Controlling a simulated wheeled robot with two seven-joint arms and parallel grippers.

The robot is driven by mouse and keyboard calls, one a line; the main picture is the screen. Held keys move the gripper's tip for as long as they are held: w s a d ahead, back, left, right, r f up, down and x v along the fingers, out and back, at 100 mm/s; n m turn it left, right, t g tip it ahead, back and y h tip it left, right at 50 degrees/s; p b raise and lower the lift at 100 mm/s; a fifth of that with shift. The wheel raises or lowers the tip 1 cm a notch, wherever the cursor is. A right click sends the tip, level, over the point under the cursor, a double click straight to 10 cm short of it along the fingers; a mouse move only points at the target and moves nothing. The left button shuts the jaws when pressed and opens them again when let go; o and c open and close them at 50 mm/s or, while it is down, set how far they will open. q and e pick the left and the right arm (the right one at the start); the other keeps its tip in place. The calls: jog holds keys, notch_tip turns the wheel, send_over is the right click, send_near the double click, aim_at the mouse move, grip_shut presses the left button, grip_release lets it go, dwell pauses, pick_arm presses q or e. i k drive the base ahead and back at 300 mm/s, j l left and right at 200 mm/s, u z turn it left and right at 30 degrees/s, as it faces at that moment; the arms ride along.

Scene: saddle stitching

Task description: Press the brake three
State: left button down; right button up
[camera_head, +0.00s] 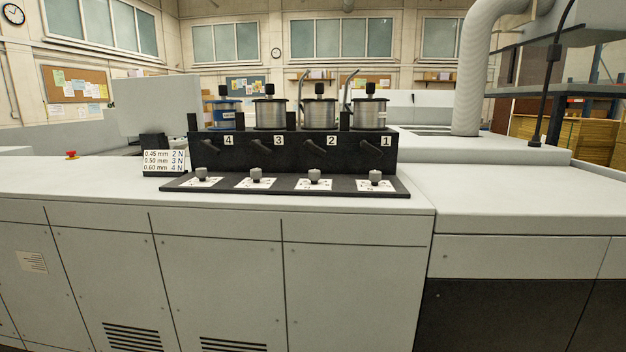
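A black wire-spool rack (350,158) stands on the grey machine top, with places labelled 4, 3, 2, 1 from left to right. Place 3 carries the white label 3 (278,140), a silver spool (270,115) above and a short black lever (261,146) on the front face. Below it, a grey knob (256,174) stands over a white card (256,183) on the front ledge. I cannot tell which of these parts is the brake. The other places have similar levers and knobs. Neither of my grippers is in view.
A small sign (163,161) left of the rack lists 0.45 mm 2 N, 0.50 mm 3 N, 0.60 mm 4 N. A red button (72,155) sits farther left. The grey machine top (330,206) in front of the rack is clear. A thick pale duct (470,90) rises at right.

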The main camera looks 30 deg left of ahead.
aim_at(256, 143)
jog(key=l+u, duration=0.45)
jog(key=l, duration=0.2)
jog(key=l+u, duration=0.45)
jog(key=l, duration=0.2)
